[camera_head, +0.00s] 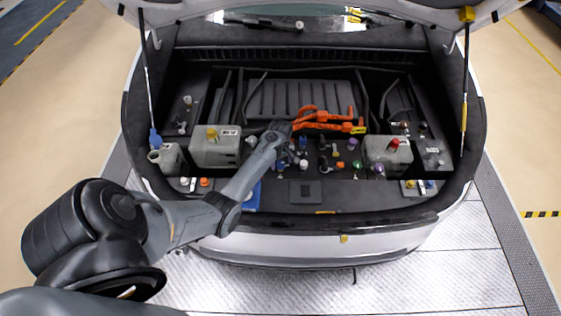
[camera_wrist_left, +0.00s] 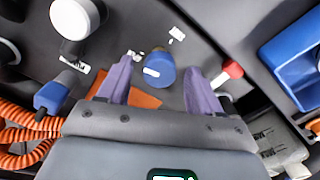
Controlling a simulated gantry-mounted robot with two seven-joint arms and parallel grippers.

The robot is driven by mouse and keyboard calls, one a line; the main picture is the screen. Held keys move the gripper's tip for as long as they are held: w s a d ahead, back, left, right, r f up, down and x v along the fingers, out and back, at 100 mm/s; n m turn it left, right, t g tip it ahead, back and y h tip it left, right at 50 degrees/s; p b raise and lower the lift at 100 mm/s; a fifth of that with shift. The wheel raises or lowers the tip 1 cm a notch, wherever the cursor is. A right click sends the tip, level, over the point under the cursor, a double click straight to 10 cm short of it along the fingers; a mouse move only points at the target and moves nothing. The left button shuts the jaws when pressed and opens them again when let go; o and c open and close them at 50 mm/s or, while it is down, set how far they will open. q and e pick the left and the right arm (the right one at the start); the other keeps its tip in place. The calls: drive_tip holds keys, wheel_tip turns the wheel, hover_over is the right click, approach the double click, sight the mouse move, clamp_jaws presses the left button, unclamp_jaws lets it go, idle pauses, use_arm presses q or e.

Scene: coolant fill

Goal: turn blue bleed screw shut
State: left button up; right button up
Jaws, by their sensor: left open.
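The blue bleed screw (camera_wrist_left: 158,69) is a round blue knob with a white mark on its top, on the dark panel in the left wrist view. My left gripper (camera_wrist_left: 159,73) is open, with one purple finger on each side of the knob in that view. Gaps show between the knob and both fingers. I cannot tell whether the fingertips are down at the knob's height. In the head view, my left gripper (camera_head: 283,128) reaches into the open bay left of the orange cables, and I cannot single out the screw there. My right gripper is out of view.
Close around are a white cap (camera_wrist_left: 75,18), a red-tipped part (camera_wrist_left: 231,69), a blue tray (camera_wrist_left: 294,60) and a blue connector (camera_wrist_left: 52,94) with orange corrugated hoses (camera_wrist_left: 24,135). The orange cables (camera_head: 322,121) and a grey reservoir (camera_head: 216,149) show in the head view.

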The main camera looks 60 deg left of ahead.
use_arm(q)
drive_tip(key=c, duration=1.1)
drive_tip(key=shift+o, duration=0.2)
